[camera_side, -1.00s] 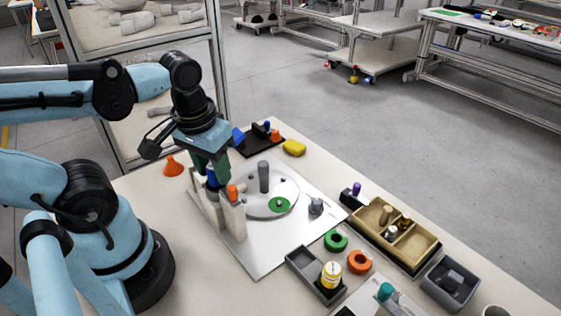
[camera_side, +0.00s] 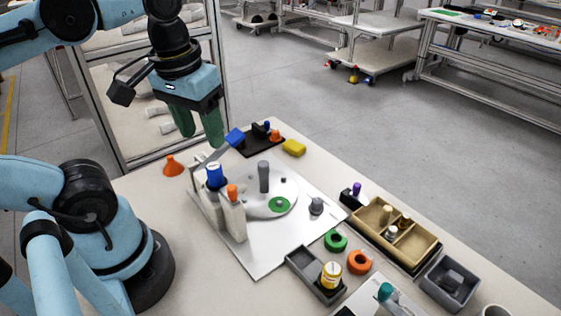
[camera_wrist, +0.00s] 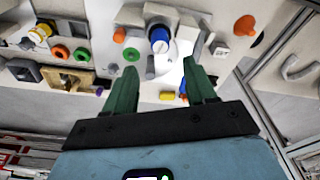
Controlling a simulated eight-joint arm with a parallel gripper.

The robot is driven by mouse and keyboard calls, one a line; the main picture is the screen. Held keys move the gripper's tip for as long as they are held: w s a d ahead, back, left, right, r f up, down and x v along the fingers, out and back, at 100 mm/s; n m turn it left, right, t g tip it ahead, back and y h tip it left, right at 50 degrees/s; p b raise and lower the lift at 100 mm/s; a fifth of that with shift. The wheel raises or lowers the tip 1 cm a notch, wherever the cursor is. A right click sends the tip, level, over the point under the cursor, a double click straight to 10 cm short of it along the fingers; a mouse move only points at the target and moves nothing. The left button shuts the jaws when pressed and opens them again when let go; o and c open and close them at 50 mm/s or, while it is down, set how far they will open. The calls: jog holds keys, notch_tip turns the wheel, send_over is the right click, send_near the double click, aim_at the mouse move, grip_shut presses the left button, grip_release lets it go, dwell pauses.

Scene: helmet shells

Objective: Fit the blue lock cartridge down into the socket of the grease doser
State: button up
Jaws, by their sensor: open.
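The blue lock cartridge (camera_side: 214,176) stands upright at the top of a pale post of the grease doser (camera_side: 212,205), and it shows from above in the wrist view (camera_wrist: 159,38). I cannot tell how deep it sits in the socket, whose mouth is hidden. A second pale post with an orange cap (camera_side: 233,192) stands beside it. My gripper (camera_side: 199,139) is open and empty, above and behind the cartridge in the side view. In the wrist view its green fingers (camera_wrist: 159,66) are apart, with the cartridge beyond the gap.
A grey upright post (camera_side: 264,176) stands on the round white disc. A grey bar and a blue block (camera_side: 235,137) are just below my gripper. An orange funnel (camera_side: 173,166) is at left. A wooden tray (camera_side: 416,245) and grey bin (camera_side: 327,287) stand at right.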

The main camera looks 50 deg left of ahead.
jog(key=w+d+f+m+t, duration=0.1)
jog(key=w+f+m+t, duration=0.3)
jog(key=w, duration=0.5)
notch_tip(320, 180, down, 3)
jog(key=shift+w+d+r+t+h, duration=0.1)
jog(key=shift+w+d+t+h, duration=0.2)
jog(key=shift+t, duration=0.5)
jog(key=shift+a, duration=0.1)
jog(key=shift+c, duration=0.3)
